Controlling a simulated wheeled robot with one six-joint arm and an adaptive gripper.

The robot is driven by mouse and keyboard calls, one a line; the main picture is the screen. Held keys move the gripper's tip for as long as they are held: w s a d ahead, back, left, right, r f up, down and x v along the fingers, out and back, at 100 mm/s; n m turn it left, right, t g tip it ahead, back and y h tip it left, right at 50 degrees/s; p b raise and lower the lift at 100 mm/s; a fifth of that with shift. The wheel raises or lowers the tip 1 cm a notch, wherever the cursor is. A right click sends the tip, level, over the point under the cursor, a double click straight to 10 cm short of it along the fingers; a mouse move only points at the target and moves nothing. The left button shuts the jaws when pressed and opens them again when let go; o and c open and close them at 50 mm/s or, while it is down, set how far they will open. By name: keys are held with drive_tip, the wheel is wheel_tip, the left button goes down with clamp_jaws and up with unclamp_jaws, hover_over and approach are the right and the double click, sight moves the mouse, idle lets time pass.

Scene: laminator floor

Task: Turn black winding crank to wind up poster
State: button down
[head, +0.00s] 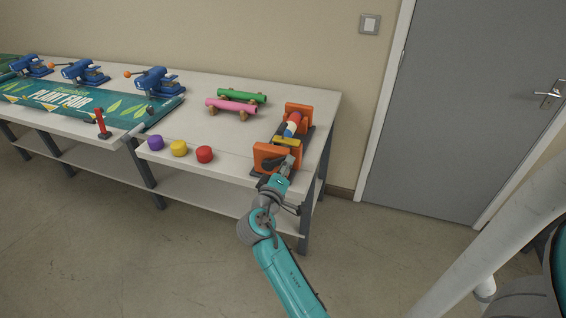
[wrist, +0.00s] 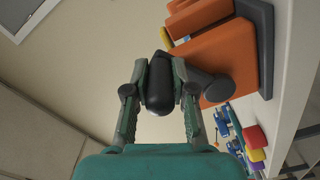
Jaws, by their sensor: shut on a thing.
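The winder with orange end brackets (head: 299,108) stands on a dark base at the right end of the table. A red, white and blue roll (head: 292,124) lies between its brackets. My gripper (head: 283,168) is at the winder's near bracket. In the wrist view, the black crank handle (wrist: 160,92) sits between my two fingers, which are shut on it. The round dark crank hub (wrist: 217,88) shows beside the orange bracket. In the head view my gripper mostly hides the crank. A teal poster (head: 62,100) reading "PLANT FAIR" lies flat on the table's left part.
Purple, yellow and red round pieces (head: 204,154) stand along the table's front edge. Pink and green rolls (head: 232,106) rest on wooden supports behind them. Several blue devices (head: 158,81) line the back. A grey door (head: 460,100) is right; the floor before the table is clear.

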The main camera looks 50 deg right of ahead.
drive_tip(key=shift+s+f, duration=0.2)
drive_tip(key=shift+f, duration=0.2)
drive_tip(key=c, duration=1)
unclamp_jaws()
drive_tip(key=shift+o, duration=0.2)
drive_tip(key=shift+r, duration=0.1)
drive_tip(key=v, duration=1.2)
